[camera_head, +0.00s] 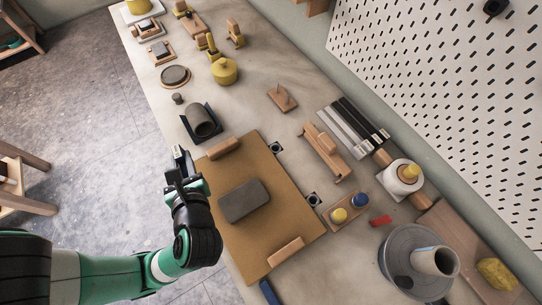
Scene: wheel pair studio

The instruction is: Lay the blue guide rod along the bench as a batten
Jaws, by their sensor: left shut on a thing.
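A blue bar-like piece (268,292) shows at the bottom edge of the picture, beside the near end of the tan board (278,200). It runs out of the picture, so I see only one end and cannot tell if it is the guide rod. My left gripper (181,160) is at the left edge of the bench (145,95), beside the far left corner of the board. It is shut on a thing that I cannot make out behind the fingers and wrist. My right gripper is not in view.
A grey block (244,201) and two wooden bars (225,148) (286,251) sit on the board. A dark cradle with a cylinder (201,122) stands just beyond it. A grey round base (412,262) is at the lower right.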

